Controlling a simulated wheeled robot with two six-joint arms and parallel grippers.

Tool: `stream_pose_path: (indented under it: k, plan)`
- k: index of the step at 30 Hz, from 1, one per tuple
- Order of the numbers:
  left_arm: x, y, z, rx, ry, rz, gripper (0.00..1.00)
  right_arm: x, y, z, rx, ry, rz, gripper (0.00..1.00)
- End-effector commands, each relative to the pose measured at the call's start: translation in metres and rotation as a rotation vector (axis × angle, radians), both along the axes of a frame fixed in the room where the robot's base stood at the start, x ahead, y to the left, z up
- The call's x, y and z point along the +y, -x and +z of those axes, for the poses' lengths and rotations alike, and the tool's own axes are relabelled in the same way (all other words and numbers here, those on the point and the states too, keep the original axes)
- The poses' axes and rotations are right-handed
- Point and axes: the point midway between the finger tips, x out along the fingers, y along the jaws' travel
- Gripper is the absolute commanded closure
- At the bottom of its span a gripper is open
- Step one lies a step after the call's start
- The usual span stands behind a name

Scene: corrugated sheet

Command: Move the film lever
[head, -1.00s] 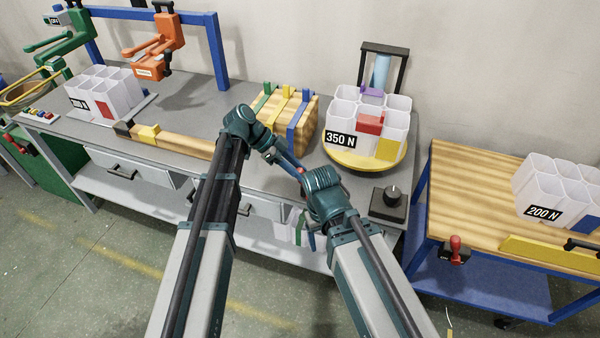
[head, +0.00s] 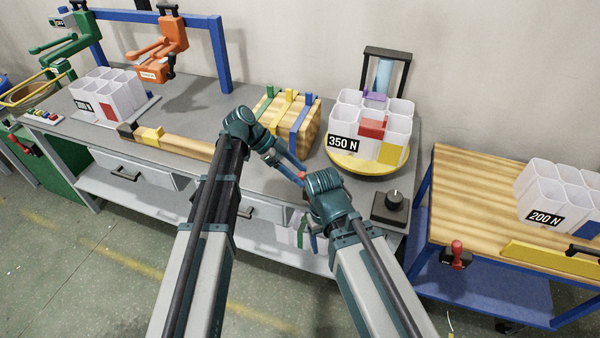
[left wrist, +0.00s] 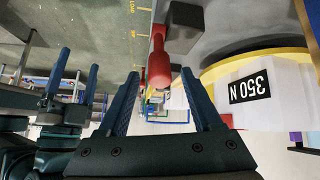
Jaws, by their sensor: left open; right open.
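In the left wrist view a red lever (left wrist: 158,65) with a rounded end stands ahead of my left gripper (left wrist: 162,85), between the lines of its fingers. I cannot tell whether they touch. Which red part is the film lever is unclear. The left gripper is open and holds nothing visible. My right gripper (head: 312,236) points down by the bench front, partly hidden. Its spread fingers show at the left of the wrist view (left wrist: 76,68).
A white "350 N" bin cluster (head: 343,143) stands on a yellow turntable (head: 350,168). A black knob box (head: 390,208) sits at the bench corner. A banded wooden block (head: 310,125) stands behind my arms. A wooden cart (head: 460,190) with a red-handled switch (head: 457,252) is at right.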

Motion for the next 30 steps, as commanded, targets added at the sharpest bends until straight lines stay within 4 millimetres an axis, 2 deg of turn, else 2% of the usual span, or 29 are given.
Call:
stream_pose_path:
  k: [1,6,15,21,30]
  plan:
    - [0.006,-0.002,0.012,0.000,0.000,0.003,0.34,0.000,0.000,0.012,0.000,0.000,0.000,0.28]
    - [0.030,-0.006,0.040,0.000,0.000,0.003,0.34,0.000,0.000,0.040,0.000,0.000,0.000,0.28]
    - [0.068,-0.013,0.078,0.000,0.000,0.001,0.34,0.000,0.000,0.078,0.000,0.000,0.000,0.28]
    - [0.082,-0.015,0.090,0.001,-0.001,0.001,0.34,0.000,0.000,0.090,0.000,0.000,0.000,0.28]
    - [0.087,-0.015,0.092,0.001,-0.001,-0.001,0.34,0.000,0.000,0.092,0.000,0.000,0.000,0.28]
